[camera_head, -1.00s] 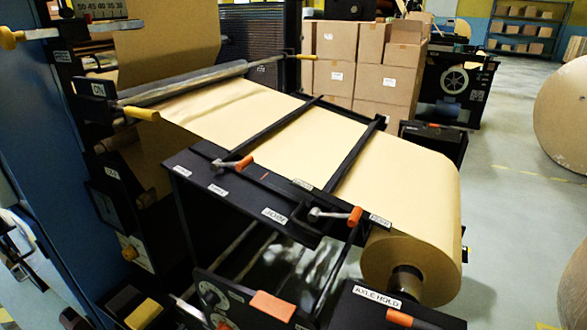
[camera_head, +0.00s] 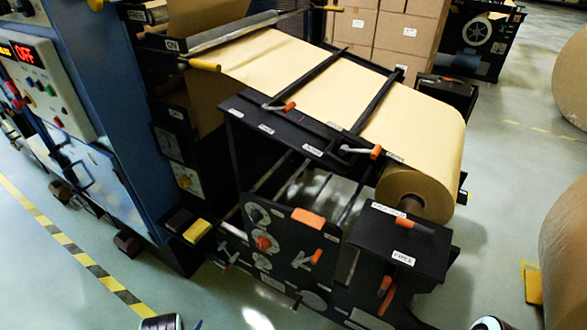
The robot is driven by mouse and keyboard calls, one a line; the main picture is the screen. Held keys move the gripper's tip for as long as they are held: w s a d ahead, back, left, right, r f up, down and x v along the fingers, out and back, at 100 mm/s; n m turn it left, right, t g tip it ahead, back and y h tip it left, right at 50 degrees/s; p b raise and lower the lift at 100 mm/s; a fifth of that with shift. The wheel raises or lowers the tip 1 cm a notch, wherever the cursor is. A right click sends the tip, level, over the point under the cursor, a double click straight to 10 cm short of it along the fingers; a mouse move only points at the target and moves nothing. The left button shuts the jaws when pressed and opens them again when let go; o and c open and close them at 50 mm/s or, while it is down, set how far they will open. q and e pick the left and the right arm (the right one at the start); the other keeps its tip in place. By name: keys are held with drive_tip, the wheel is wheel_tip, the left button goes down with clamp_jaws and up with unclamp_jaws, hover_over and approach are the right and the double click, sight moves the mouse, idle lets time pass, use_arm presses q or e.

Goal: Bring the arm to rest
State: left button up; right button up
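The kraft paper roll (camera_head: 400,190) sits on its axle at the right end of the black machine frame (camera_head: 275,128). Its tan paper web (camera_head: 285,62) runs up and left to the rollers, under two dark cross bars. Two small white-and-dark pieces show at the bottom edge, one left of the middle and one at the right; they may be parts of my arms. I see no gripper fingers on either side, so whether they are open or shut is hidden.
A blue cabinet with a control panel (camera_head: 48,88) reading OFF stands at the left. A panel with knobs and orange handles (camera_head: 309,218) faces the front. Large rolls (camera_head: 572,240) stand at the right, and cartons (camera_head: 405,35) behind. Floor is clear at front left beyond the striped line (camera_head: 75,250).

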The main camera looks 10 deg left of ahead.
use_arm(q)
drive_tip(key=s+d+r+n+g+h+p, duration=0.4)
drive_tip(key=s+d+r+n+g+p, duration=0.7)
drive_tip(key=s+d+r, duration=1.1)
drive_tip(key=shift+d+r+g+h+p, duration=0.35)
drive_tip(key=shift+d+g, duration=0.4)
drive_tip(key=shift+g, duration=0.25)
use_arm(e)
drive_tip(key=s+a+r+g+y, duration=0.1)
drive_tip(key=s+a+r+g, duration=0.1)
drive_tip(key=r, duration=1.2)
drive_tip(key=shift+s+a+n, duration=0.4)
drive_tip(key=shift+s+a, duration=0.3)
